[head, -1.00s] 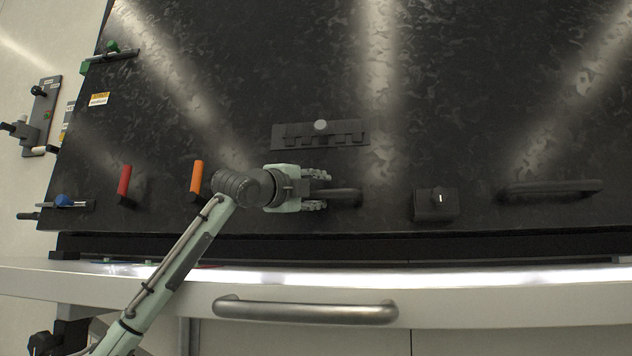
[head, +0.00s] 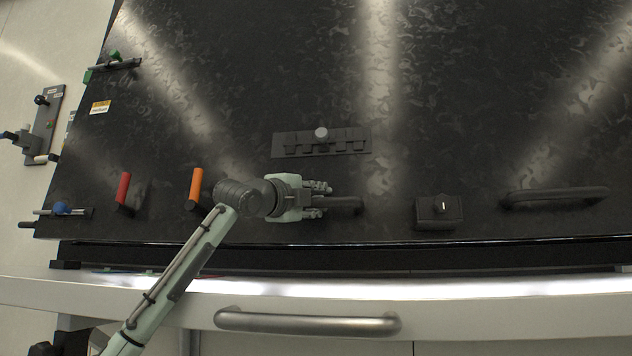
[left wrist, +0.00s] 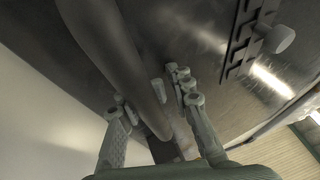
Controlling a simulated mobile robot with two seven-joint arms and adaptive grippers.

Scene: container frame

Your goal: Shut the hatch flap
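The hatch flap (head: 450,110) seems to be the large dark, mottled panel filling most of the head view. A dark strip lies between its lower edge and the white front below; how far it stands open is hard to tell. My left gripper (head: 318,199) is at the dark bar handle (head: 350,205) near the flap's lower edge. In the left wrist view the handle (left wrist: 118,65) runs between the fingers of the left gripper (left wrist: 155,105), which are close on both sides. Firm contact is not clear. My right gripper is not in view.
A black latch plate with a round knob (head: 321,134) is above the gripper. Red (head: 123,188) and orange (head: 196,185) levers are left, a small black box (head: 438,209) and second bar handle (head: 555,196) right. A metal handle (head: 308,322) is on the white front.

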